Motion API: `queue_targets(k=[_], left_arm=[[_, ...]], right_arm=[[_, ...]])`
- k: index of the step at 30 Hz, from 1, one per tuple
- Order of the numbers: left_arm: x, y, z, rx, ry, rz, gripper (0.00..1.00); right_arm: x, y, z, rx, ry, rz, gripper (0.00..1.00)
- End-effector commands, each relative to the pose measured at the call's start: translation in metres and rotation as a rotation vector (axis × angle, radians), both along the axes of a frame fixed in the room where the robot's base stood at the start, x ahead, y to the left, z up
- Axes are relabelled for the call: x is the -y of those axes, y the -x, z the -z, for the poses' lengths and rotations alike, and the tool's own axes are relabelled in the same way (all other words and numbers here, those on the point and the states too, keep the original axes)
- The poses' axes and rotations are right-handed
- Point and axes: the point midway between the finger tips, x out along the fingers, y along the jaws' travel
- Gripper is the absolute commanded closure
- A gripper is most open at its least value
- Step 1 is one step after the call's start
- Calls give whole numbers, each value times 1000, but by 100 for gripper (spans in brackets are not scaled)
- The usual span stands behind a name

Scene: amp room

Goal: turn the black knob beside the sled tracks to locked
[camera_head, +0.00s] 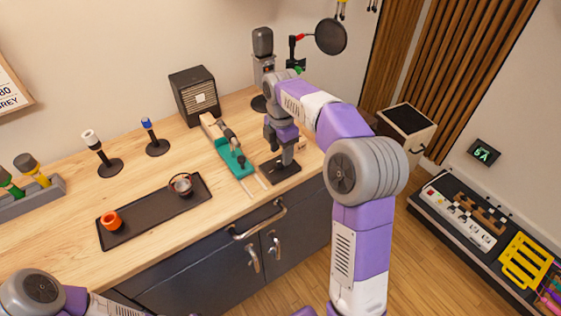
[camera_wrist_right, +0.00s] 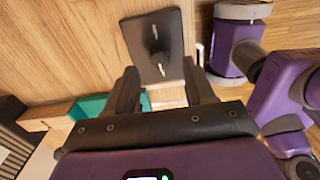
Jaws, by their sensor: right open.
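The black knob (camera_wrist_right: 158,52) stands on a black rectangular plate (camera_wrist_right: 140,30) on the wooden counter. A short pale line shows at one end of the knob. In the head view the plate (camera_head: 282,172) lies right of the teal sled (camera_head: 232,158) and its pale tracks (camera_head: 258,182); my gripper mostly hides the knob there. My right gripper (camera_head: 279,148) is over the plate, fingers down. In the right wrist view its fingers (camera_wrist_right: 160,82) are spread and empty, with the knob showing beyond and between the tips. I cannot tell any contact. My left gripper is out of frame.
A dark tray (camera_head: 150,218) with an orange cup (camera_head: 111,220) and a small round pot (camera_head: 181,184) lies left of the sled. A black speaker box (camera_head: 195,95) stands behind the sled. Cabinet handles (camera_head: 262,220) project from the counter's front.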

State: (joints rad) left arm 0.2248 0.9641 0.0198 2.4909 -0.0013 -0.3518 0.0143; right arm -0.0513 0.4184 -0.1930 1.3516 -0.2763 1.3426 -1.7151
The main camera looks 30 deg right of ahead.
Motion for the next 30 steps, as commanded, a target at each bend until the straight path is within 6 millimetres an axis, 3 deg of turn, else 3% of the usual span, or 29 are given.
queue_targets(k=[1, 6, 17, 27, 30], left_arm=[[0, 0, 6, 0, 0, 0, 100], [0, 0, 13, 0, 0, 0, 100], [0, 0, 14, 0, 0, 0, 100], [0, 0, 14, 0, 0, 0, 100], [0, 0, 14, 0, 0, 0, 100]], right_arm=[[0, 1, 11, -2, 0, 0, 46], [0, 0, 30, -1, 0, 0, 46], [0, 0, 34, 0, 0, 0, 46], [0, 0, 34, 0, 0, 0, 97], [0, 0, 34, 0, 0, 1, 100]])
